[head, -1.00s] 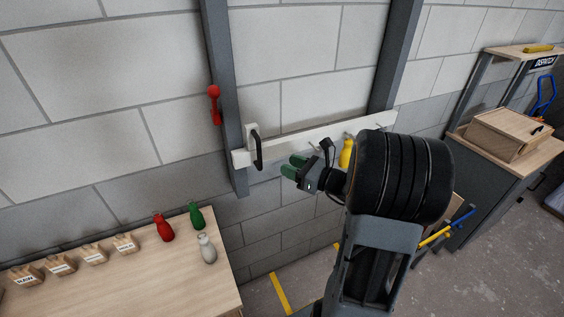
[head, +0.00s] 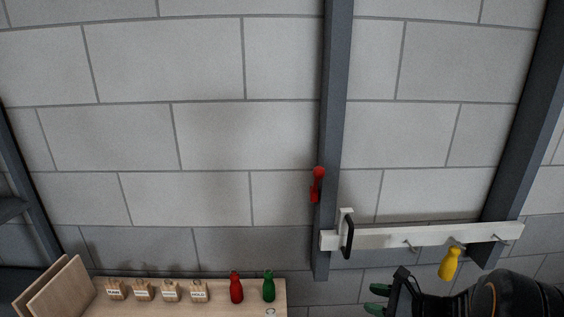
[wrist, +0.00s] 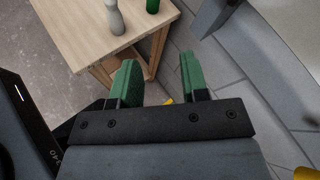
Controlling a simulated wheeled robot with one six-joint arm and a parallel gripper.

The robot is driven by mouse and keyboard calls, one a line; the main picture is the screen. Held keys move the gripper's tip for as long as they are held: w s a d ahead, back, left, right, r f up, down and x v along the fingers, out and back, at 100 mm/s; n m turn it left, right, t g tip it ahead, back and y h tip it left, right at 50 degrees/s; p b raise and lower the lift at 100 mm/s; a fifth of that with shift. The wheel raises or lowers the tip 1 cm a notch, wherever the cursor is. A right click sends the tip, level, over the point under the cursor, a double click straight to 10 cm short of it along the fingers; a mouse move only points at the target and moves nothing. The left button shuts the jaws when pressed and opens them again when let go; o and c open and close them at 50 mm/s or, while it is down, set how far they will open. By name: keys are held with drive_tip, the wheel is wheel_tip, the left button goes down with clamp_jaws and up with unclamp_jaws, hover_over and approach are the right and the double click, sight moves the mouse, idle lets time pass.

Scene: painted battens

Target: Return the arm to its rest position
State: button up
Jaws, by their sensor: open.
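My gripper (head: 376,299) shows at the lower right of the head view, below the white batten (head: 380,238) on the wall. Its two green fingers stand apart with nothing between them, and they also show in the wrist view (wrist: 158,82). A yellow bottle-shaped piece (head: 450,263) is at the batten, right of and above my gripper. A black handle (head: 347,234) is at the batten's left end. My gripper is apart from all of these.
A wooden table (wrist: 92,30) holds a red bottle (head: 236,288), a green bottle (head: 269,286) and several labelled wooden blocks (head: 170,291). A red piece (head: 317,185) is on the grey post (head: 333,110). The upper wall is clear.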

drive_tip(key=s+a+f+n+g+h+b, duration=0.3)
drive_tip(key=s+n+g+h, duration=0.5)
drive_tip(key=n, duration=0.7)
drive_tip(key=s+a+r+n+t+h+b, duration=0.1)
drive_tip(key=s+a+r+n+t+h, duration=0.1)
drive_tip(key=a+r+n+t, duration=0.2)
drive_tip(key=r+n, duration=0.1)
drive_tip(key=n, duration=0.2)
drive_tip(key=shift+s+a+r, duration=0.3)
drive_tip(key=shift+a+r, duration=0.05)
drive_tip(key=shift+a, duration=0.05)
idle(0.5)
